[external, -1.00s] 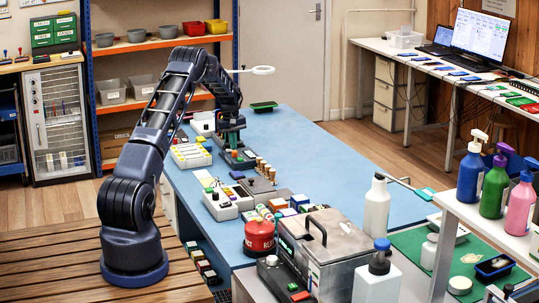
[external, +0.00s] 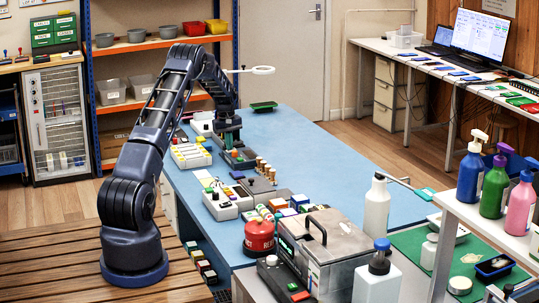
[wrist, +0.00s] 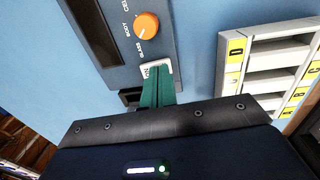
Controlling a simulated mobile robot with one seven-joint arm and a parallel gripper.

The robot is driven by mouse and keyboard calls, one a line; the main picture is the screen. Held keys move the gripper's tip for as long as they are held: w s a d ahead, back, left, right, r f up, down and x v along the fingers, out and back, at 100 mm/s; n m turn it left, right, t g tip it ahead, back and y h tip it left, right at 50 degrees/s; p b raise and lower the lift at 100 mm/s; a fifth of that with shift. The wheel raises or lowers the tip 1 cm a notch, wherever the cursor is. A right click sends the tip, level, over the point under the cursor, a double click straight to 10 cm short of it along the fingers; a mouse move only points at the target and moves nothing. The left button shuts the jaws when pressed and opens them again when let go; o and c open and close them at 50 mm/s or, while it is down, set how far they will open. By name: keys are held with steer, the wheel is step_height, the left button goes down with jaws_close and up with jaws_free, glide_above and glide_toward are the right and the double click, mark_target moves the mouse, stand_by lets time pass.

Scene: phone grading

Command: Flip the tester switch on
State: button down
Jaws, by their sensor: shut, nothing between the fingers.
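The tester (wrist: 118,45) is a dark grey box with an orange knob (wrist: 146,25) and printed labels in the wrist view. It also shows on the blue bench in the external view (external: 243,161), partly hidden by my arm. A small pale piece with dark lettering (wrist: 157,69), perhaps the switch or its label, sits near the tester's end. My gripper (wrist: 157,84) is shut and empty, its green fingertips right at that piece and covering part of it. I cannot tell whether they touch it, or which way the switch is set.
A pale rack with yellow lettered tabs (wrist: 284,72) stands right of the tester in the wrist view.

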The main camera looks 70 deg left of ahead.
mark_target(227, 151)
step_height(227, 151, up, 14)
steer(key=shift+s+f, duration=0.15)
steer(key=shift+s, duration=0.3)
steer(key=shift+w+t, duration=0.25)
steer(key=shift+t, duration=0.15)
stand_by(0.4)
steer(key=f, duration=0.4)
steer(key=w+f, duration=0.1)
steer(key=f, duration=0.4)
steer(key=w+f, duration=0.1)
steer(key=f, duration=0.3)
steer(key=shift+f, duration=0.3)
